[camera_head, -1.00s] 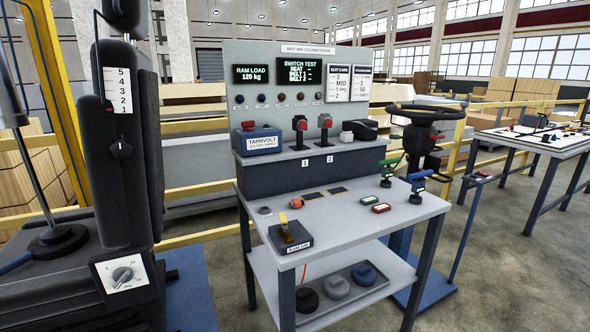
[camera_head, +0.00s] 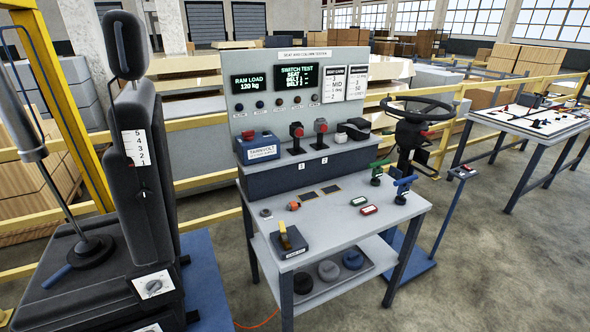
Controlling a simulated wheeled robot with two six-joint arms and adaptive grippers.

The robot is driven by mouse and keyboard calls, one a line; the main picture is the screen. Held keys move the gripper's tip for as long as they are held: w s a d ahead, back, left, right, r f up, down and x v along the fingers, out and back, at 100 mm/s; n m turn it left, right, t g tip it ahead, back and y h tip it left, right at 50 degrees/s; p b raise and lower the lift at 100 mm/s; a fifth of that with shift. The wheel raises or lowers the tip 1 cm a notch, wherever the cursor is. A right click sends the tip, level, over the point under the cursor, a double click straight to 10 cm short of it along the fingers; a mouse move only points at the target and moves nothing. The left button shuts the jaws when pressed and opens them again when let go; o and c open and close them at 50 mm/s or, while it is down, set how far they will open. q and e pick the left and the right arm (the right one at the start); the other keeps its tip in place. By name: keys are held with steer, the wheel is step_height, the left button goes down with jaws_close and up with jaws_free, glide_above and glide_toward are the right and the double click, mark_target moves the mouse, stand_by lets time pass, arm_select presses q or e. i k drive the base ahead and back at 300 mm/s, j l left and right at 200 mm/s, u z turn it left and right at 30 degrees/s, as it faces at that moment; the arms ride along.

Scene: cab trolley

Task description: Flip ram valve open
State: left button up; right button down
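Neither of my grippers is in view. A dark block with an upright yellow lever (camera_head: 285,238) sits at the front left of the grey workbench (camera_head: 335,232). Its front label is too small to read, so I cannot tell whether it is the ram valve. At the left, a ram cylinder (camera_head: 24,128) with a thin rod stands over the seat cushion, its foot on a round black pad (camera_head: 91,249). A blue lever (camera_head: 56,276) lies beside the pad. The display panel (camera_head: 254,83) reads RAM LOAD 120 kg.
A black seat back (camera_head: 140,200) stands left of the bench. Green (camera_head: 377,170) and blue (camera_head: 403,187) handled tools stand at the bench's right. A steering wheel column (camera_head: 412,135) is behind them. Yellow railings (camera_head: 200,180) run behind. Floor is clear at the front right.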

mark_target(283, 230)
steer(key=l, duration=1.05)
steer(key=i+l+z, duration=0.15)
steer(key=l, duration=0.9)
